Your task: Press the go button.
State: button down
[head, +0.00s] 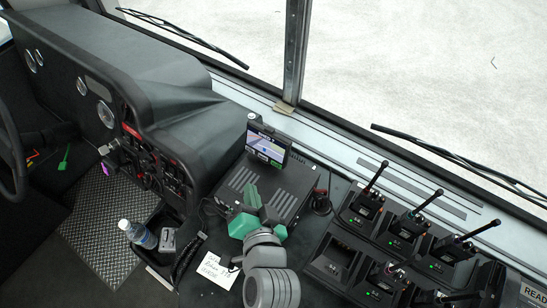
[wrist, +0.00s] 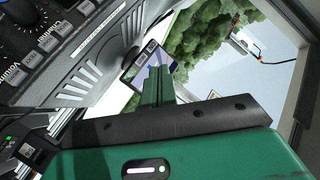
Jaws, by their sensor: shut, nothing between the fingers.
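A small navigation screen (head: 267,143) stands upright on the dash near the windshield base. It shows a map picture with green areas along its lower edge; I cannot read which of them is the go button. The screen (wrist: 138,70) also shows tilted in the wrist view, partly hidden behind my fingers. My green gripper (head: 251,190) is shut and empty, over the black box in front of the screen, apart from it in the head view. In the wrist view, the shut fingers (wrist: 158,70) overlap the screen; I cannot tell the remaining gap.
A black vented box (head: 290,188) lies below the screen. Several radios with antennas stand in a charger (head: 330,262) at right. A bottle (head: 138,234), a paper note (head: 212,270) and the steering wheel (head: 12,150) are at left. A control panel (wrist: 60,35) shows in the wrist view.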

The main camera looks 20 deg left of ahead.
aim_at(276, 164)
jog(key=shift+s+a+f, duration=0.15)
jog(key=shift+s+f, duration=0.05)
jog(key=shift+f, duration=0.3)
jog(key=shift+s+a+f, duration=0.15)
jog(key=shift+s+f, duration=0.05)
jog(key=shift+f, duration=0.25)
jog(key=w+b, duration=0.1)
jog(key=w, duration=0.1)
jog(key=w+d+f+b, duration=0.1)
jog(key=w, duration=0.1)
jog(key=w+f+b, duration=0.1)
jog(key=w, duration=0.2)
jog(key=shift+d+b, duration=0.35)
jog(key=shift+b, duration=0.05)
jog(key=shift+w+d, duration=0.15)
jog(key=shift+w, duration=0.55)
jog(key=shift+w, duration=0.15)
dwell(0.5)
jog(key=shift+w+d+f, duration=0.1)
jog(key=shift+w, duration=0.15)
